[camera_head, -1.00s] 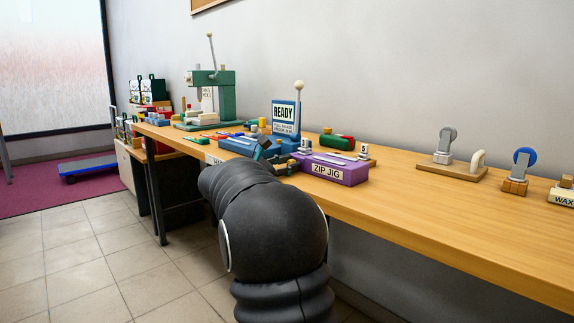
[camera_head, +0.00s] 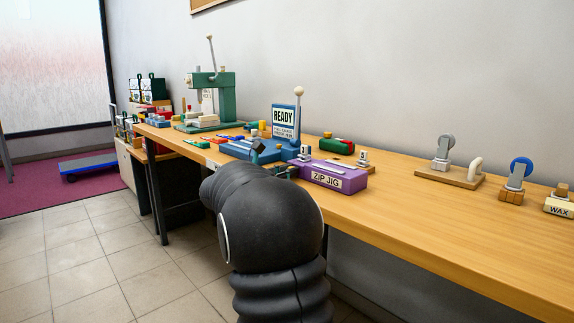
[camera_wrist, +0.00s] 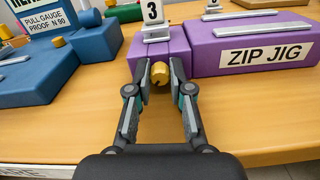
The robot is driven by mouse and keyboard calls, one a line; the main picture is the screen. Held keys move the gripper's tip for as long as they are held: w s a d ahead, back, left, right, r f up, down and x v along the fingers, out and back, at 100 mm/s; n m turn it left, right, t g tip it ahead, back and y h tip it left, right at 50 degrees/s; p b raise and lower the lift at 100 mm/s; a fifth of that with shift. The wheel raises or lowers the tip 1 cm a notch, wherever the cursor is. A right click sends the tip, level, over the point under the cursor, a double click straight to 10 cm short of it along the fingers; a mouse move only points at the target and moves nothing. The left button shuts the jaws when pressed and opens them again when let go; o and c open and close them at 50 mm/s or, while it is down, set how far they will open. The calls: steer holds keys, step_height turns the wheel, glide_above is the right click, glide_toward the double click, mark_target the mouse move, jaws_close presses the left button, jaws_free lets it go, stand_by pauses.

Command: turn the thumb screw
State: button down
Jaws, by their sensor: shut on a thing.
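A small brass thumb screw (camera_wrist: 159,73) sticks out from the front of the purple zip jig's left block (camera_wrist: 172,45) in the wrist view. My gripper (camera_wrist: 159,76) has its two fingers on either side of the screw head and is shut on it. A dark slot or mark shows on the screw's face. The purple zip jig (camera_head: 345,179) also shows in the head view, on the bench's front edge. There my arm hides the screw, and most of my gripper is hidden too.
A blue pull gauge (camera_wrist: 75,66) stands left of the jig. A white block numbered 3 (camera_wrist: 153,14) sits on the purple block. The wooden bench (camera_head: 440,229) is clear to the right, before a grey-wheeled stand (camera_head: 443,152), a blue-wheeled stand (camera_head: 517,175) and a wax block (camera_head: 559,204).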

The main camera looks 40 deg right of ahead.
steer(key=n, duration=0.5)
steer(key=shift+n, duration=0.3)
steer(key=shift+f, duration=0.1)
stand_by(0.3)
steer(key=c, duration=1.3)
jaws_free()
steer(key=a, duration=0.8)
steer(key=s+a, duration=0.1)
steer(key=a, duration=0.3)
